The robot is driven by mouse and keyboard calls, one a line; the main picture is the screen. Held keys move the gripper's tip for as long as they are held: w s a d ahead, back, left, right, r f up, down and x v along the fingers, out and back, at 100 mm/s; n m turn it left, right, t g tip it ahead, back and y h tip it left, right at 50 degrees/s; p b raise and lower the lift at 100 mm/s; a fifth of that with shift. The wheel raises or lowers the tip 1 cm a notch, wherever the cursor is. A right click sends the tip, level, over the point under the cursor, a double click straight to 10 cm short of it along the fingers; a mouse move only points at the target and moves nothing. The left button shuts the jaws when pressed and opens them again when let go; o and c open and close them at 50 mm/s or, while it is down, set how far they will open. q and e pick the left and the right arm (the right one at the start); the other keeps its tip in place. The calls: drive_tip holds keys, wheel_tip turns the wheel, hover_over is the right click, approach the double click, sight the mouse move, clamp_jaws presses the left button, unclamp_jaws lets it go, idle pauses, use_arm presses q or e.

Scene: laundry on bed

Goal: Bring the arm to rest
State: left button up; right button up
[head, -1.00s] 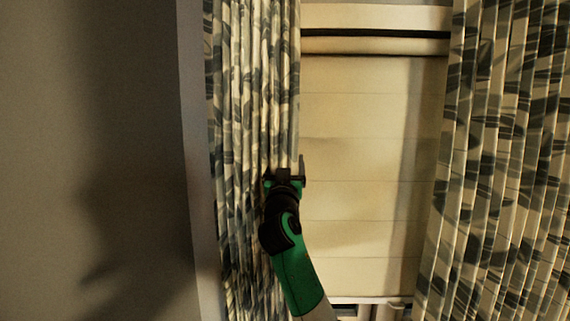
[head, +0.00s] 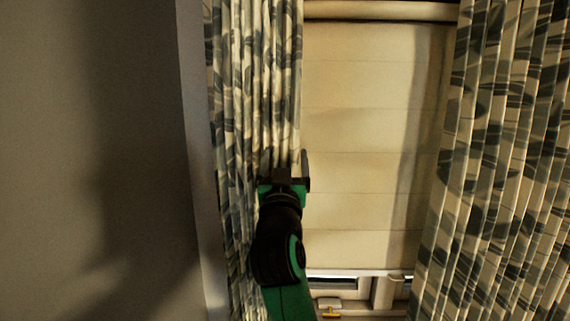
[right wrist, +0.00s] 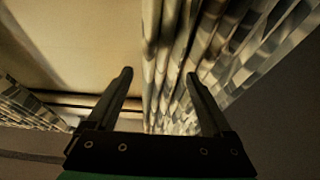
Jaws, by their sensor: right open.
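My right gripper (head: 284,172) is in front of the left curtain's inner edge in the head view, on a green and black arm coming up from below. In the right wrist view its two dark fingers (right wrist: 158,76) stand wide apart, with nothing held between them. The patterned left curtain (head: 252,90) hangs in folds behind it. I cannot tell how far the fingertips are from the cloth. My left gripper is out of view.
A pale blind (head: 365,130) covers the window between the left curtain and the right curtain (head: 500,170). The window frame and a small latch (head: 329,304) show below the blind. A plain grey wall (head: 90,150) fills the left side.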

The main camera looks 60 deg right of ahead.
idle(0.5)
drive_tip(key=a+n+t+y, duration=0.4)
drive_tip(key=a+t+y, duration=0.5)
drive_tip(key=a, duration=0.9)
drive_tip(key=s+a+r+n+t+y, duration=0.5)
drive_tip(key=s+a+n+t+y, duration=0.35)
drive_tip(key=a+y, duration=0.35)
wheel_tip(320, 180, up, 13)
drive_tip(key=y+p, duration=0.1)
drive_tip(key=p, duration=1.2)
drive_tip(key=shift+f+n+g, duration=0.15)
drive_tip(key=shift+n+g, duration=0.2)
drive_tip(key=shift+w+h, duration=0.1)
drive_tip(key=shift+h, duration=0.2)
